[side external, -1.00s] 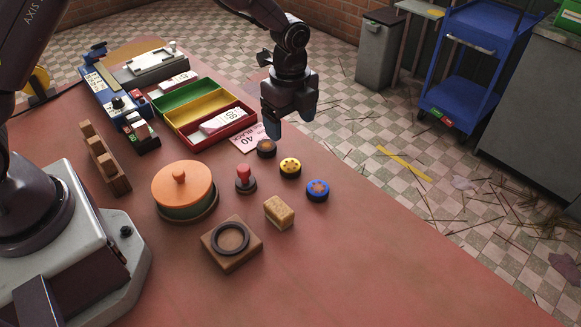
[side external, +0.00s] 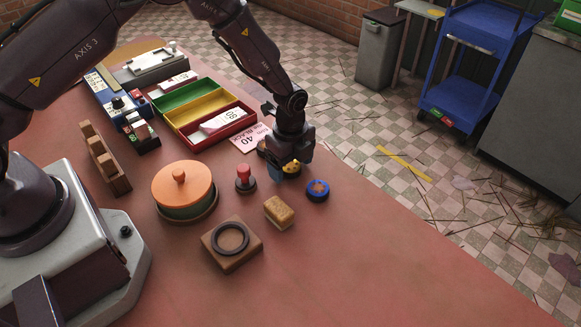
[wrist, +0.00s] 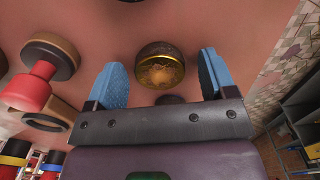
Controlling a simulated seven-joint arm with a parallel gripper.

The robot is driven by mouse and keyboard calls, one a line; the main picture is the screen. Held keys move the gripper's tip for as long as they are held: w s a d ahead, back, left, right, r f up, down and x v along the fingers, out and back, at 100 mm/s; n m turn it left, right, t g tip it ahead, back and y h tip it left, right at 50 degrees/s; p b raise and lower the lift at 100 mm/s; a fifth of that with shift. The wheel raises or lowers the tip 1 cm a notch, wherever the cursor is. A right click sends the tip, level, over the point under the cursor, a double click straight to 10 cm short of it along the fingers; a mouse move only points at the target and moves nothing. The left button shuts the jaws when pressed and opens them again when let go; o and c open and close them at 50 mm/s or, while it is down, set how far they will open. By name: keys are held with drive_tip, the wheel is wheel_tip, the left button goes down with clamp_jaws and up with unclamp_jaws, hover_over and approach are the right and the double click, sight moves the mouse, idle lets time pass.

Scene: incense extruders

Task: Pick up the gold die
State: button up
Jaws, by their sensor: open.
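The gold die (side external: 293,170) is a small round disc on the table, in the middle of a row of three; in the side view my gripper partly covers it. In the wrist view the gold die (wrist: 160,70) shows a shiny gold rim and lies between my two blue fingertips, with a gap on both sides. My gripper (wrist: 163,80) is open and empty, pointing down over the gold die; it also shows in the side view (side external: 284,172), where the far finger is hidden.
A blue-rimmed die (side external: 317,190) lies to the right and a dark brown die (side external: 262,146) behind. A tan block (side external: 279,212), a red-handled stamp (side external: 245,180) and an orange-lidded pot (side external: 182,185) stand nearby. The front right of the table is clear.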

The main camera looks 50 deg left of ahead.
drive_tip(key=shift+c, duration=0.2)
drive_tip(key=c, duration=1.1)
